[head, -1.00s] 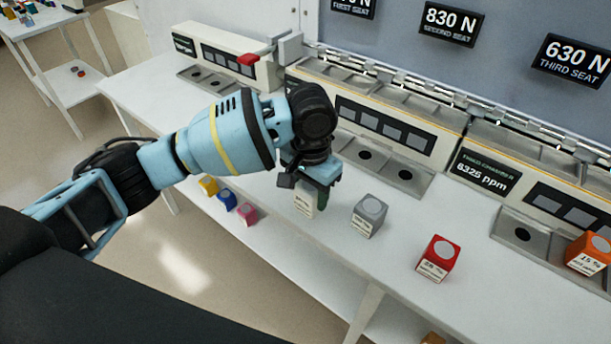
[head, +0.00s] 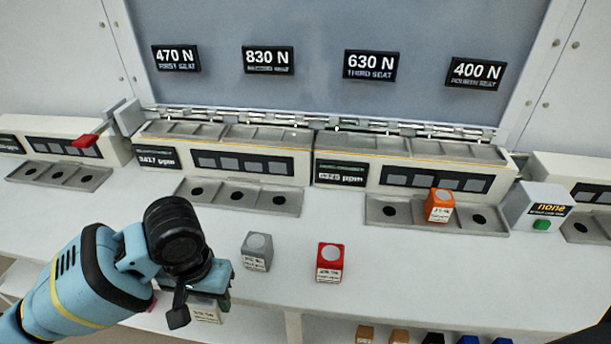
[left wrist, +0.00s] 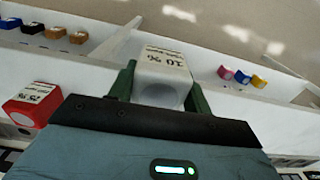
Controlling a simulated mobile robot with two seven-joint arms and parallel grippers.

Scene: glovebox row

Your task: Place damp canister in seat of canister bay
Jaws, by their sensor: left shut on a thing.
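My left gripper (head: 208,285) is at the lower left of the head view, shut on a white canister (head: 207,314). In the left wrist view the white canister (left wrist: 165,75) sits between the green fingers, its label reading 10 %. A grey canister (head: 257,252) and a red canister (head: 329,262) stand on the bench to its right. An orange canister (head: 439,206) stands at the middle of the right bay's three-seat tray (head: 410,220). The left bay's tray (head: 218,197) shows three empty dark seats. I cannot tell whether the white canister touches the bench. My right gripper is not in view.
Another tray (head: 90,183) lies far left. A box with a green button and a "none" display (head: 548,209) stands to the right. Force signs hang on the back panel. Small coloured blocks sit on a lower shelf. Bare bench lies between trays and canisters.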

